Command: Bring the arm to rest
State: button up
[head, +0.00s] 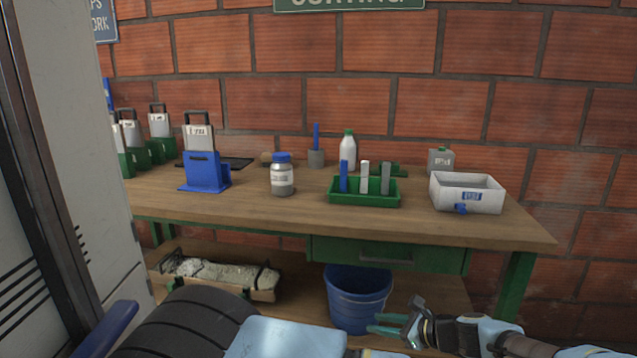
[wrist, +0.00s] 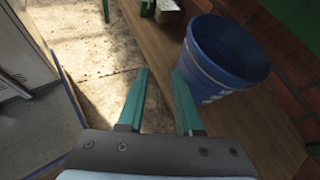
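My gripper (head: 388,324) shows low in the head view, in front of the bench and just right of the blue bucket (head: 358,300). Its teal fingers point left. In the wrist view my gripper (wrist: 160,72) has its two fingers apart with nothing between them. The blue bucket also shows in the wrist view (wrist: 222,58), close beyond the right finger. I cannot tell whether the finger touches it. My arm (head: 505,340) reaches in from the lower right, bent and low.
The workbench (head: 270,212) holds a blue stand (head: 204,172), a jar (head: 282,178), a green rack (head: 364,198) and a white bin (head: 468,196). A tray of pale material (head: 215,275) sits on the lower shelf. A grey cabinet (head: 70,150) stands close at left.

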jog(key=s+a+r+n+g+h+p, duration=0.1)
jog(key=s+a+r+n+g, duration=0.1)
jog(key=a+r+n+g, duration=0.25)
jog(key=s+a+r+n+g+h+p, duration=0.1)
jog(key=s+a+n+g+h, duration=0.1)
jog(key=a+n+g, duration=0.35)
jog(key=s+a+r+n+t+h+p, duration=0.1)
jog(key=a+r+n, duration=0.3)
jog(key=r, duration=0.4)
jog(key=s+a+r+n+t+h+p, duration=0.1)
jog(key=a+r+n+h, duration=0.2)
jog(key=r+n, duration=0.2)
jog(key=s+a+r+n+t+h+p, duration=0.1)
jog(key=a+r+n, duration=0.3)
jog(key=r, duration=0.6)
jog(key=shift+a+r+h+p, duration=0.4)
jog(key=shift+h+p, duration=0.1)
jog(key=shift+h, duration=0.1)
